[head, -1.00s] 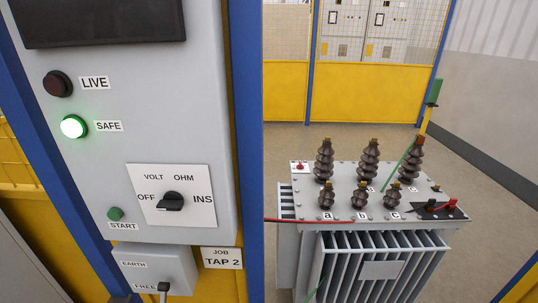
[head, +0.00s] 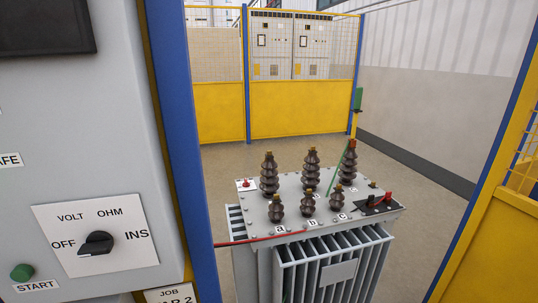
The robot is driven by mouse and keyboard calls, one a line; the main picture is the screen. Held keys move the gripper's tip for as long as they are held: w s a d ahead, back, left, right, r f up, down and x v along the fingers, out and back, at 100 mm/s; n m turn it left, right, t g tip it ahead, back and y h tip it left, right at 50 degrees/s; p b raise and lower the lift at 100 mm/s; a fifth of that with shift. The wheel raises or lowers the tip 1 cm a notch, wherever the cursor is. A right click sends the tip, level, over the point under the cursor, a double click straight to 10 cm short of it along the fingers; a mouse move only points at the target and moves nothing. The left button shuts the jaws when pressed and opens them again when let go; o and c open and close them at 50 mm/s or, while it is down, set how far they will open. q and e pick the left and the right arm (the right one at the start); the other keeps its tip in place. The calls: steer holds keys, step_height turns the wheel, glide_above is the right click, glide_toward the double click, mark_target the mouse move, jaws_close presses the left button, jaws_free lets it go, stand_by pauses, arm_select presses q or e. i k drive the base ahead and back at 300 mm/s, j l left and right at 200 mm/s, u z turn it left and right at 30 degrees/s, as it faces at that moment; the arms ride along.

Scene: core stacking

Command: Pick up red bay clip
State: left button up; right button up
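A small red clip-like piece (head: 388,196) stands at the right end of the transformer's (head: 399,213) top, on a black pad (head: 379,206). A darker piece lies beside it on the pad. It is small, so I cannot tell for certain that it is the red bay clip. A red lead (head: 262,239) runs from behind the blue post to the transformer's front top edge, near the small bushings marked a and b. Neither of my grippers is in view.
A grey panel with a rotary knob (head: 97,243) and a blue post (head: 180,150) fill the left. Brown bushings (head: 311,168) rise from the transformer, with a thin green rod (head: 337,170) by the rear right one. Yellow fencing (head: 300,107) stands behind; floor right of the transformer is clear.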

mark_target(388, 198)
steer(key=i+l+z, duration=0.15)
steer(key=i+l, duration=1.1)
steer(key=l, duration=0.1)
